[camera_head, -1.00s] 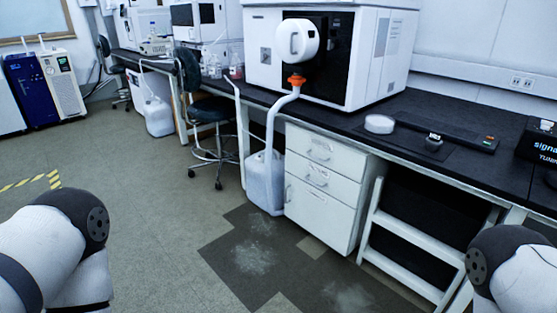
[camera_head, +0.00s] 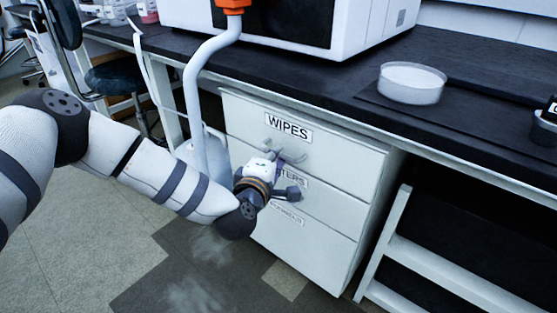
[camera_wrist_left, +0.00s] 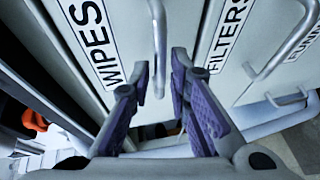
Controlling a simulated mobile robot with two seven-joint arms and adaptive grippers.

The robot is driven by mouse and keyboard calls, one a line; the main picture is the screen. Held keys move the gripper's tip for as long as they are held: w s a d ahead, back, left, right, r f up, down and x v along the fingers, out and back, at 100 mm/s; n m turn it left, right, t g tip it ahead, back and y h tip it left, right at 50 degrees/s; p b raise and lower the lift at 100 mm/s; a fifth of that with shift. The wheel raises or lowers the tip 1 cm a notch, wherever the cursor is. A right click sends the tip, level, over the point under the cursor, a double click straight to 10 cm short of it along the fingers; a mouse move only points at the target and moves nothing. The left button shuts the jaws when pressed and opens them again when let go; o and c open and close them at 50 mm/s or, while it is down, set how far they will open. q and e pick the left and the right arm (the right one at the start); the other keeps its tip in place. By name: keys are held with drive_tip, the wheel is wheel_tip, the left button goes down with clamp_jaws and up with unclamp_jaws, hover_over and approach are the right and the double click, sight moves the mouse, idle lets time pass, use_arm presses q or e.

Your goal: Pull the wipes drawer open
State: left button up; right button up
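The wipes drawer (camera_head: 340,162) is the top drawer of a white cabinet under the bench, labelled WIPES, and its front looks flush with the cabinet. Its bar handle (camera_head: 296,157) is partly hidden by my left gripper (camera_head: 277,166), which is at the drawer front. In the left wrist view, the two purple-padded fingers (camera_wrist_left: 160,72) are apart. The wipes handle (camera_wrist_left: 157,35) shows between their tips, with gaps visible on both sides. I cannot tell how deep the handle sits between them. My right gripper is out of view.
The filters drawer (camera_head: 340,207) and a third drawer (camera_head: 310,245) lie below. A white hose (camera_head: 194,100) and a jug (camera_head: 187,150) stand left of the cabinet. A white frame (camera_head: 388,240) stands to its right. Floor in front is open.

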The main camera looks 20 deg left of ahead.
use_arm(q)
drive_tip(key=shift+w+f, duration=0.2)
drive_tip(key=shift+w, duration=0.9)
clamp_jaws()
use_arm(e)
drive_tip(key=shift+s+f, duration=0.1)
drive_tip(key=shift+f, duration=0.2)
